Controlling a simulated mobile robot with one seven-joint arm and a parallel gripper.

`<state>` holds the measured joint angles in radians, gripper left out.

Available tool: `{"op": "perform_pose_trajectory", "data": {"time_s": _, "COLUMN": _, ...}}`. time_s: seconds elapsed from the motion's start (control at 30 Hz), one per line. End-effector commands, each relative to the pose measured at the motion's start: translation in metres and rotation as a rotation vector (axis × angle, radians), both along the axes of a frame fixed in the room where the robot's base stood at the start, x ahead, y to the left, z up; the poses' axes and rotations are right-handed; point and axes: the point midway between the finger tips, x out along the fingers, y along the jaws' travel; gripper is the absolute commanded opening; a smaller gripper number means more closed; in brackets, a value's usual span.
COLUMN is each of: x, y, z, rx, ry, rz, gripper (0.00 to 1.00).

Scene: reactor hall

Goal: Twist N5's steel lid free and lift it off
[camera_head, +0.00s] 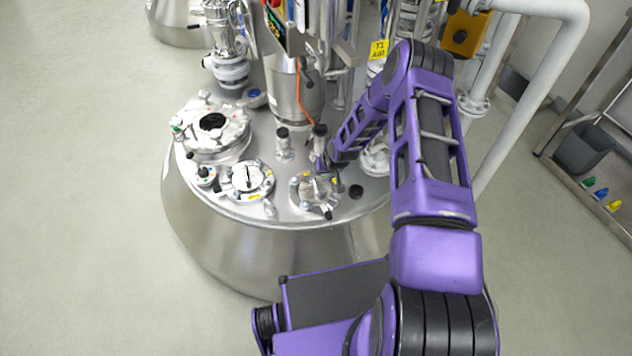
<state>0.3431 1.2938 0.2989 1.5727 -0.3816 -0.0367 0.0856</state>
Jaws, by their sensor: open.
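A round vessel top (225,207) carries several fittings, and no N5 mark is readable at this size. A steel lid (312,189) with clamps around its rim sits on a nozzle near the front edge. My gripper (322,178) is open, reaching down at this lid from behind; the arm hides part of it, and I cannot tell whether the fingers touch the lid. A second, similar round cover (248,178) sits to the left. Both look seated on their nozzles.
A large flanged manway (213,128) stands at the back left of the vessel top. A central column (297,90) with an orange cable rises behind the lid. White pipes (530,95) run at right. A steel rack (590,140) stands far right. The floor at left is clear.

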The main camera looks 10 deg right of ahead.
Motion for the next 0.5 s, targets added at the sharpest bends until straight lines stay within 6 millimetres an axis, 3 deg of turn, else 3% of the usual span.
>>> {"op": "perform_pose_trajectory", "data": {"time_s": 0.03, "x": 0.003, "y": 0.003, "z": -0.011, "rx": 0.001, "ry": 0.001, "rz": 0.001, "gripper": 0.53}}
{"op": "perform_pose_trajectory", "data": {"time_s": 0.2, "x": 0.013, "y": 0.007, "z": -0.031, "rx": 0.002, "ry": 0.000, "rz": -0.001, "gripper": 0.53}}
{"op": "perform_pose_trajectory", "data": {"time_s": 0.5, "x": 0.018, "y": 0.009, "z": -0.042, "rx": 0.001, "ry": 0.000, "rz": -0.001, "gripper": 0.53}}
